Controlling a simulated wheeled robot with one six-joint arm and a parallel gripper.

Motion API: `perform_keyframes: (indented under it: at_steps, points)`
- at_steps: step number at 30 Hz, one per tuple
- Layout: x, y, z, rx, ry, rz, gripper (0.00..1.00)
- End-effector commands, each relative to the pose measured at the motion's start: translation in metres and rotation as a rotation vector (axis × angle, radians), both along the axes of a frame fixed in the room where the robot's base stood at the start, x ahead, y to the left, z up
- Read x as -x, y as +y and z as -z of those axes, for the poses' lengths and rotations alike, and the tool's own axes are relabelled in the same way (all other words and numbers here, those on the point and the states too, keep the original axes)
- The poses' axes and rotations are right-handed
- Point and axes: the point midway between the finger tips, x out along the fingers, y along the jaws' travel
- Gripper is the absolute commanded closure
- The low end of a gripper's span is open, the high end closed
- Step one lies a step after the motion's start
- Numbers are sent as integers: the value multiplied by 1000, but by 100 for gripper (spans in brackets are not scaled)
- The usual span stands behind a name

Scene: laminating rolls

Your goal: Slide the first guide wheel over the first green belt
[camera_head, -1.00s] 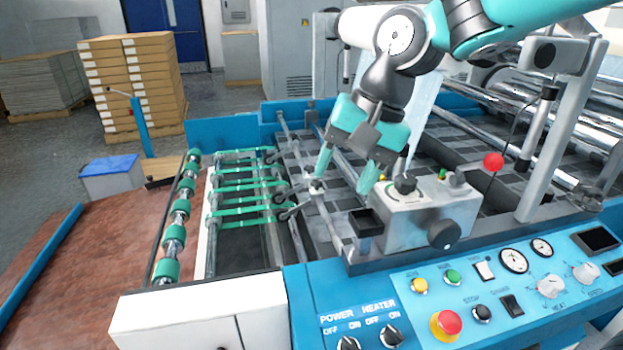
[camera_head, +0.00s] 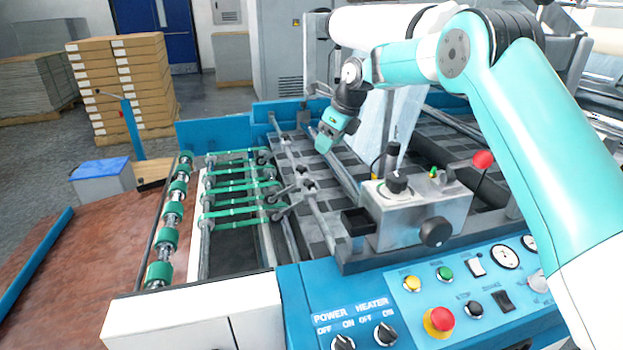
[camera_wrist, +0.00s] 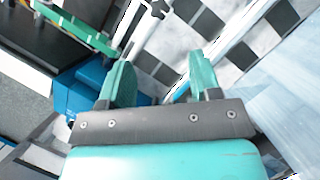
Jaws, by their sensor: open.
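Several green belts (camera_head: 235,188) run side by side across the feed end of the machine, left of centre. Small dark guide wheels (camera_head: 277,215) on short arms sit at the right ends of these belts. The farthest guide wheel (camera_head: 264,157) is by the farthest belt (camera_head: 232,154); I cannot tell whether it is over it or beside it. My gripper (camera_head: 323,146) is open and empty, above the far end of the machine, right of the wheels. In the wrist view its fingers (camera_wrist: 159,72) are apart, with a green belt (camera_wrist: 78,30) at upper left.
A metal bar with clamp knobs (camera_head: 304,178) runs beside the wheels. A grey control box (camera_head: 422,215) with knobs and a red-tipped lever stands right of it. A roller with green sleeves (camera_head: 171,215) lies left of the belts. A blue panel with buttons is in front.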

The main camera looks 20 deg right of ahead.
Motion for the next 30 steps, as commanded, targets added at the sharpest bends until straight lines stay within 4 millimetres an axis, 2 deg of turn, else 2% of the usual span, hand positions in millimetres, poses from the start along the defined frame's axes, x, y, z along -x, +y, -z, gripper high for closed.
perform_keyframes:
  at_steps: [1,9,15,21,30]
  points:
    - [-3,4,12,0,4,-2,42]
    - [-19,21,69,1,5,-4,42]
    - [-30,31,104,1,2,-4,42]
    - [-36,37,122,1,0,-4,42]
    - [-37,38,127,1,-1,-4,42]
